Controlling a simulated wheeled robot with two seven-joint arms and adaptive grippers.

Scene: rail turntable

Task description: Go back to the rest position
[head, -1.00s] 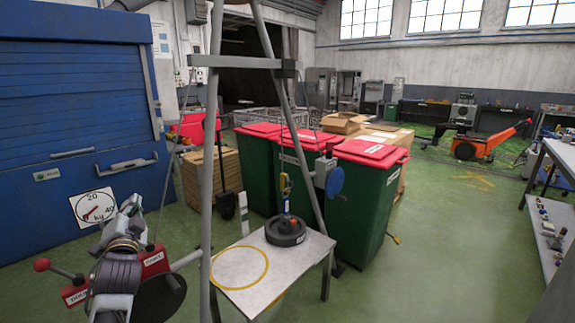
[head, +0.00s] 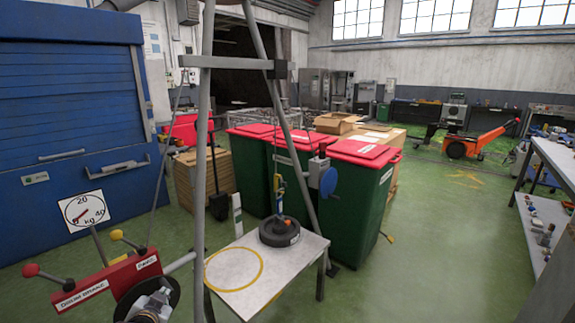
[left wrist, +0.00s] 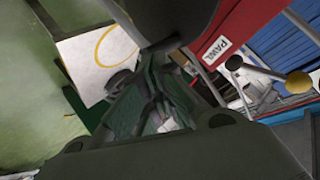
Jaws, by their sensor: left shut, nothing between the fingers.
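My left gripper (head: 150,307) is low at the left in the head view, in front of a dark round disc on the winch. It is shut and empty. In the left wrist view its dark fingers (left wrist: 150,100) point toward the floor and table. The winch has a red housing (head: 105,280) with white labels and levers with a red knob (head: 31,270) and a yellow knob (head: 116,235). The PAWL label (left wrist: 216,50) shows beside the gripper in the left wrist view. My right gripper is in neither view.
A grey frame (head: 207,150) stands over a small table (head: 245,295) with a yellow ring and a black weight (head: 279,231). A dial (head: 84,211) is at left. Red-lidded green bins (head: 355,210) stand behind. Green floor (head: 440,250) at right is clear.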

